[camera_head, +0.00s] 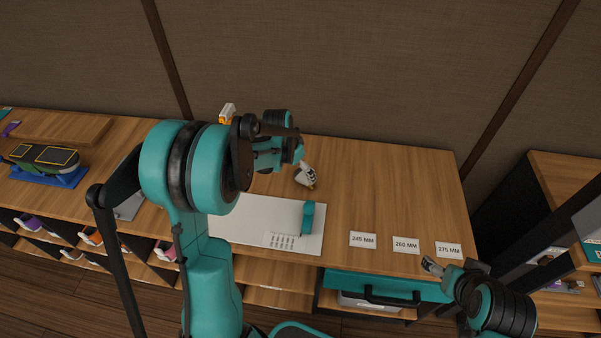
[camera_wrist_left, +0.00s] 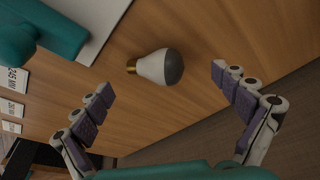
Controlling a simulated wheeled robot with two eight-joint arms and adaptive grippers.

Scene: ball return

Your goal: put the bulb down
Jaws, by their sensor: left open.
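The bulb (camera_wrist_left: 157,67) lies on its side on the wooden table in the left wrist view. It has a white body, a dark grey dome to the right and a brass base to the left. In the head view the bulb (camera_head: 301,179) shows small and partly covered by a finger. My left gripper (camera_wrist_left: 165,92) is open, its two purple-padded fingers apart on either side of the bulb, and neither visibly touches it. In the head view my left gripper (camera_head: 307,170) is over the table's back middle. My right gripper (camera_head: 432,266) is near the table's front right edge, its jaws unclear.
A white mat (camera_head: 254,216) with printed text lies on the table (camera_head: 390,190), and a teal object (camera_head: 307,217) stands at its right edge. Size cards (camera_head: 406,245) line the front. A teal drawer (camera_head: 345,284) is below. A white-and-orange item (camera_head: 227,114) stands at the back.

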